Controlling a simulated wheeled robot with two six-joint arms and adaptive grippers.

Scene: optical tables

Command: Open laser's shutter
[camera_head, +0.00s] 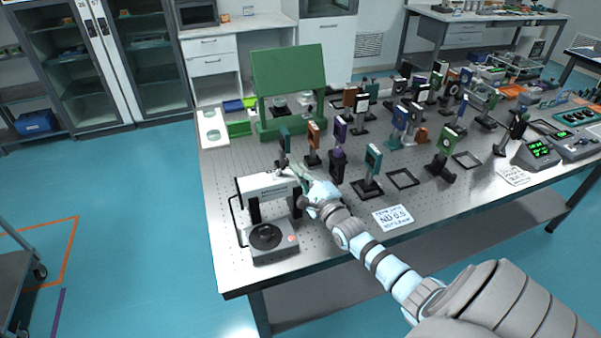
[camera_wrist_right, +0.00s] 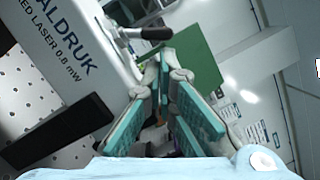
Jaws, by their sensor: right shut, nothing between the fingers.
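The laser (camera_head: 265,186) is a white box on dark posts at the near left of the perforated table. In the right wrist view the laser (camera_wrist_right: 75,60) fills the upper left, with dark lettering on its side. A small metal lever with a black handle (camera_wrist_right: 157,33) stands out at its end; I take it for the shutter, but cannot tell whether it is open. My right gripper (camera_head: 298,173) is at the laser's right end. In the wrist view its teal-padded fingers (camera_wrist_right: 168,70) are shut and empty, close to the lever; contact is unclear. My left gripper is out of view.
A grey control box (camera_head: 272,247) with a black knob sits in front of the laser. Several optic mounts (camera_head: 373,163) crowd the table to the right. A green panel (camera_head: 289,72) stands behind. An ND 0.5 card (camera_head: 393,217) lies near the front edge.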

